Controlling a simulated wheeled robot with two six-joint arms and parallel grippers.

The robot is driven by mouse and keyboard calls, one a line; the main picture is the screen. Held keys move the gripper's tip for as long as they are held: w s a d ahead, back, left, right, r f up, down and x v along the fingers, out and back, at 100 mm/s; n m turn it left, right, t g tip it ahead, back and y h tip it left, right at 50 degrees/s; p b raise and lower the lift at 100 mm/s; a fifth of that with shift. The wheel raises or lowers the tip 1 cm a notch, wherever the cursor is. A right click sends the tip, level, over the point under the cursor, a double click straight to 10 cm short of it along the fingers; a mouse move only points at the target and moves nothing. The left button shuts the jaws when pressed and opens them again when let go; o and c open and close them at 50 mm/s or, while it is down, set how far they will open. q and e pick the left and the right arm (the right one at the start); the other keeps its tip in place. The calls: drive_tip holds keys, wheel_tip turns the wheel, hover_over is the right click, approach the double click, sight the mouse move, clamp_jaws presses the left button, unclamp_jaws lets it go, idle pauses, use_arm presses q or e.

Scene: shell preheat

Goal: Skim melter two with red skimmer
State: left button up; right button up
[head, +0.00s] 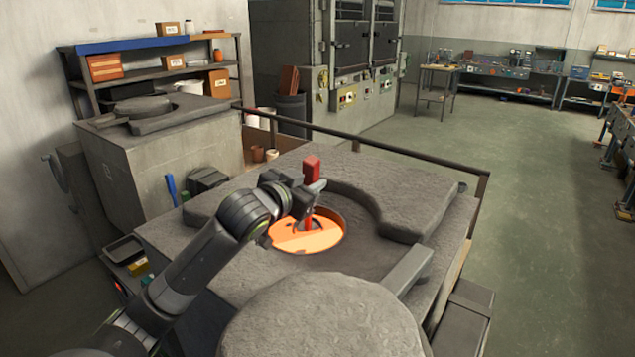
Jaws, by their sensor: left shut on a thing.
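A melter (190,222) with a rough grey top stands in front of me. Its round opening shows glowing orange melt (308,240). My left gripper (309,192) is over the opening, shut on the red skimmer (312,168). The skimmer's red handle top sticks up above the fingers, and its red lower part reaches down to the melt. Its lower end cannot be made out against the glow. The round grey lid (322,322) is swung aside toward me, clear of the opening. My right gripper is not in view.
A second melter (165,150) with its lid in place stands behind on the left. A dark rail (400,148) runs along the melter's far side. A blue-handled tool (171,188) stands upright at the left. Open floor lies to the right.

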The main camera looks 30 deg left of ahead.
use_arm(q)
drive_tip(key=shift+a, duration=0.55)
drive_tip(key=shift+r, duration=0.1)
drive_tip(key=s+p, duration=0.3)
drive_tip(key=s, duration=0.3)
drive_tip(key=shift+s+a+p, duration=0.2)
drive_tip(key=shift+p, duration=0.2)
drive_tip(key=shift+s+d, duration=0.1)
drive_tip(key=shift+d, duration=2.15)
